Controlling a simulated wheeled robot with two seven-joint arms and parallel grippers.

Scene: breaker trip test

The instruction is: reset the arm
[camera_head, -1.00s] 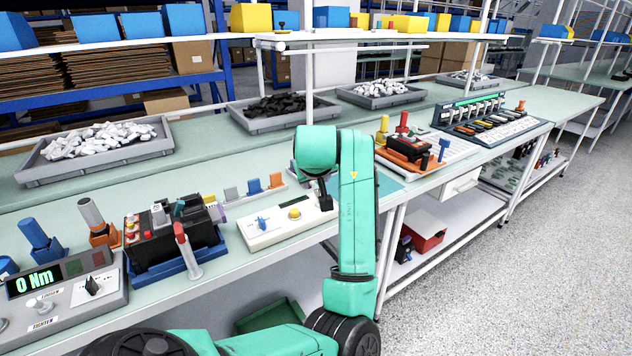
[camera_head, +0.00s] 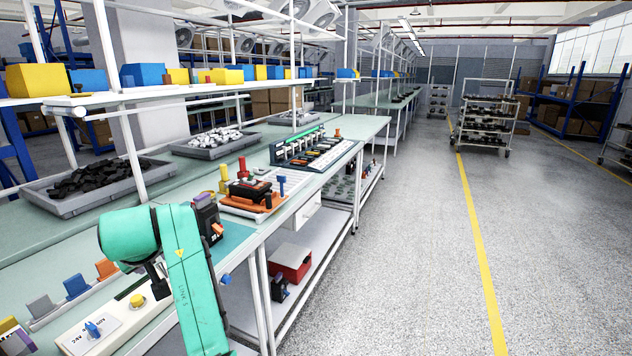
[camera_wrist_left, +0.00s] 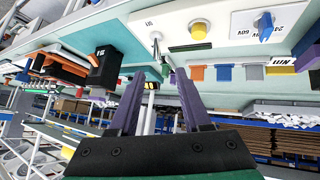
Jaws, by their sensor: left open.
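My left arm (camera_head: 190,285) stands at the front of the bench in the head view. My left gripper (camera_wrist_left: 159,75) is open in the left wrist view, with two purple fingers apart and nothing between them. In the head view its fingers are mostly hidden behind the arm. Beyond the fingertips is a white test panel (camera_wrist_left: 235,22) with a yellow button (camera_wrist_left: 198,31) and a blue knob (camera_wrist_left: 265,26). The panel also shows in the head view (camera_head: 112,325). A black block with an orange part (camera_head: 207,215) stands just behind the arm. My right gripper is out of view.
A tray with an orange and black fixture (camera_head: 250,190) and a rack with several coloured pieces (camera_head: 310,150) stand farther along the bench. Bins of dark (camera_head: 95,180) and pale parts (camera_head: 215,138) are at the back. The floor aisle (camera_head: 400,240) at right is clear.

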